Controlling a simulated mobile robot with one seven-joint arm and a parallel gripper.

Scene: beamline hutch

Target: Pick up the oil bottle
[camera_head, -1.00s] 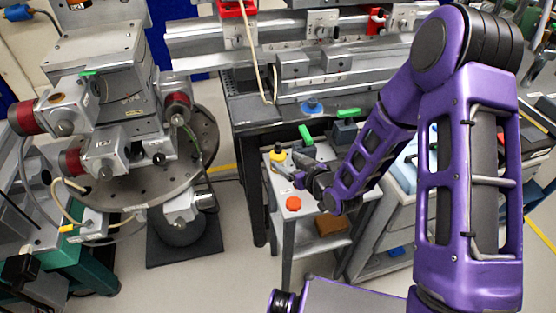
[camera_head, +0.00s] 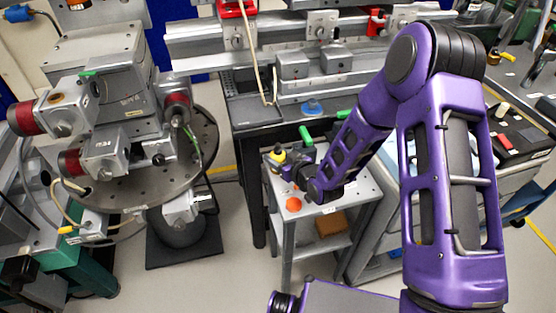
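A small yellow item with a dark top (camera_head: 278,155), which looks like the oil bottle, stands at the back left of a small grey cart's top (camera_head: 318,203). My gripper (camera_head: 284,166) is low over the cart, right at the bottle, and overlaps its lower part in the picture. The fingers are small and dark here. I cannot tell whether they touch the bottle or how far apart they are.
An orange round item (camera_head: 294,204) sits on the cart near its front left. A green-handled item (camera_head: 306,135) is behind my gripper. A dark bench with rails (camera_head: 250,113) stands behind the cart. A round metal platform (camera_head: 120,180) is at left.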

